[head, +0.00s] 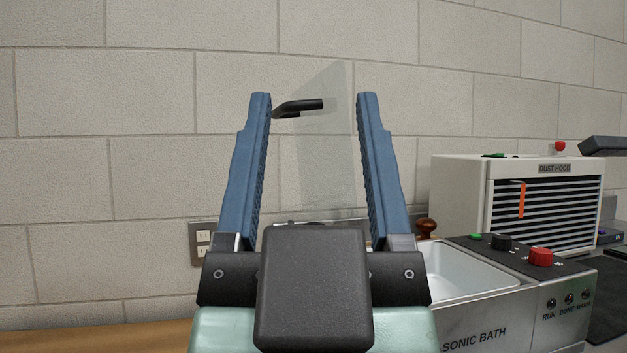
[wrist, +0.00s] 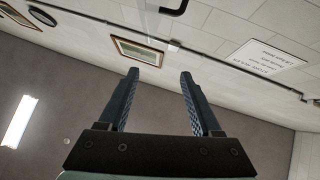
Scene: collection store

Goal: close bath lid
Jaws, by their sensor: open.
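The sonic bath (head: 474,340) is a steel box at the lower right in the head view, with an open basin (head: 449,268). Its lid (head: 326,165) is a clear, see-through panel that stands raised behind the basin. A black handle (head: 298,107) sticks out near the lid's top; a black bar, likely this handle, shows at the top of the wrist view (wrist: 174,7). My gripper (head: 313,97) is open and empty, with its blue fingers on either side of the lid in the picture. I cannot tell the depth between fingers and handle. My gripper hides the bath's left part.
The bath's control panel (head: 518,252) has green, black and red knobs. A dust hood (head: 455,190) stands behind it at right. A wall socket (head: 202,243) is at left. A wooden worktop (head: 100,337) shows at lower left. A brown knob (head: 426,226) stands behind the basin.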

